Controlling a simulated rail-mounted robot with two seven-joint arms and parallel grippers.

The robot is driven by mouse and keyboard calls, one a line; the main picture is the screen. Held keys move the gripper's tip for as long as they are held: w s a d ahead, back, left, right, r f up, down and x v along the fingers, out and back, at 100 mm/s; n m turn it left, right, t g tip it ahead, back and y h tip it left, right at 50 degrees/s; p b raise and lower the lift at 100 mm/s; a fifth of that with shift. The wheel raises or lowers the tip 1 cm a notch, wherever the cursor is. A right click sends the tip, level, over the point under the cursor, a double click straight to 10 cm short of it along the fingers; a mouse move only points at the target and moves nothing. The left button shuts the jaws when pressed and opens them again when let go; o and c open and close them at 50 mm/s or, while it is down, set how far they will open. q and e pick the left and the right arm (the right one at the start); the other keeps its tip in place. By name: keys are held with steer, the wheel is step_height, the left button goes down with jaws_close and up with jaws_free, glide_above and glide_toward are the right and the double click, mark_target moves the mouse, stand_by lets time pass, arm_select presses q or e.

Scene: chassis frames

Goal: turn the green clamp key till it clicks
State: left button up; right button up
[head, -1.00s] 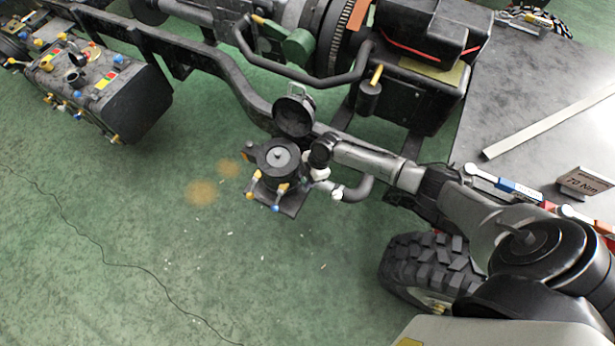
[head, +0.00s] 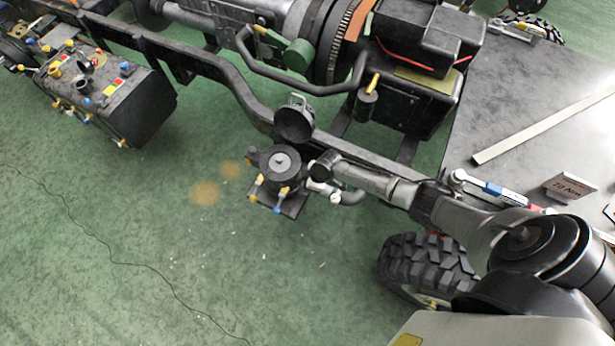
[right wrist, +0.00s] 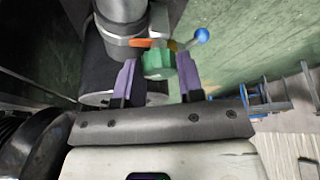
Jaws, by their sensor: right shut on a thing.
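The green clamp key (right wrist: 158,64) sits between the two purple fingers of my right gripper (right wrist: 156,72) in the right wrist view. The fingers are shut on its sides. An orange piece and a lever with a blue ball end (right wrist: 202,35) are just beyond it, beside a grey cylinder (right wrist: 122,28). In the head view my right arm reaches in from the right to the dark round canister (head: 283,166) beside the chassis rail; the key is too small or hidden to make out there. My left gripper is not in view.
The dark chassis rail (head: 240,92) runs behind the canister, with an open round lid (head: 294,124) close by. A tire (head: 425,262) lies below my arm. A grey bench (head: 500,110) with a long bar and tools is at right.

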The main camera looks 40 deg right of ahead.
steer(key=m+p, duration=0.1)
steer(key=m, duration=0.1)
steer(key=m+h+p, duration=0.1)
steer(key=p, duration=0.1)
steer(key=shift+a+r+m+t, duration=0.15)
steer(key=shift+r+m+t, duration=0.05)
steer(key=shift+m+t, duration=0.2)
steer(key=shift+f+m+h+p, duration=0.15)
steer(key=shift+m+h+p, duration=0.25)
steer(key=shift+m+p, duration=0.45)
steer(key=o, duration=0.8)
steer(key=shift+o, duration=0.6)
steer(key=shift+s, duration=0.1)
